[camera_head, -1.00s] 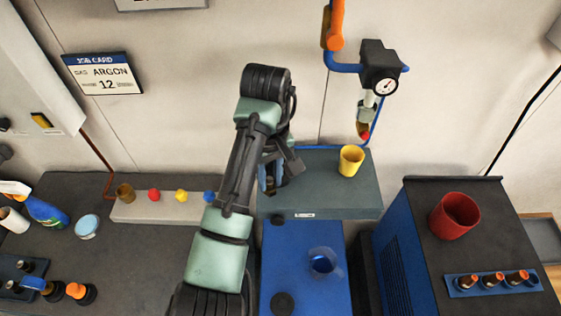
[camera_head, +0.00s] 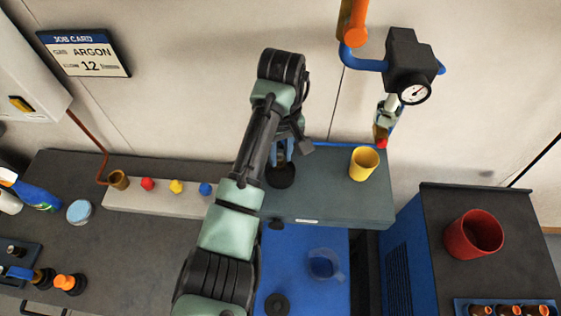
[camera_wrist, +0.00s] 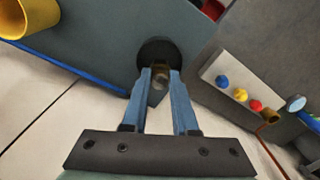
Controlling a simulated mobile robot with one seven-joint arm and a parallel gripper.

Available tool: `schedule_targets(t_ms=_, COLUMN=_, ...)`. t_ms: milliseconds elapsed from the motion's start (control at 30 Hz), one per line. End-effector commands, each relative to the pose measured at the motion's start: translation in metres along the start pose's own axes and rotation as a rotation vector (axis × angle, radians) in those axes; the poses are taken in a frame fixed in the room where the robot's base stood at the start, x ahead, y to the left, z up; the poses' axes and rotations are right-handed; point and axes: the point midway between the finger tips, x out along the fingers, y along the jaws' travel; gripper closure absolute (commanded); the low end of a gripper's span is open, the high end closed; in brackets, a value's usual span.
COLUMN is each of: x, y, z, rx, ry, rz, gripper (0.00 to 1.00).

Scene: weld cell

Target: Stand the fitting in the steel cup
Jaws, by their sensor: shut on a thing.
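My gripper (camera_head: 283,160) points down over the left end of the grey-green raised block. In the wrist view my gripper (camera_wrist: 160,75) has its blue fingers shut on a small dull grey-brown piece (camera_wrist: 160,83), which I take to be the fitting; the fingers hide most of it. A black round disc (camera_wrist: 158,52) shows just beyond the fingertips, and in the head view this disc (camera_head: 281,176) is directly under the gripper. I cannot tell whether the disc is part of the fitting or touches the block. I cannot identify a steel cup for certain.
A yellow cup (camera_head: 364,163) stands on the block (camera_head: 335,205), right of my gripper, below a hanging gauge (camera_head: 412,75). A clear cup (camera_head: 325,265) is on the blue surface in front. A red cup (camera_head: 473,234) is at right.

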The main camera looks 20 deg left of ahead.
Motion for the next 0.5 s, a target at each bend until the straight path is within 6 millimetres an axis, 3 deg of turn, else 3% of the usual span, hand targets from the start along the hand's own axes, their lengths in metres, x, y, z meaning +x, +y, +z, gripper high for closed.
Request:
schedule_targets(t_ms=233, x=0.032, y=-0.001, z=0.001, rx=0.000, ry=-0.003, rz=-0.003, gripper=1.00)
schedule_targets(t_ms=500, x=0.038, y=0.000, z=0.000, rx=0.000, ry=0.000, rz=0.000, gripper=1.00)
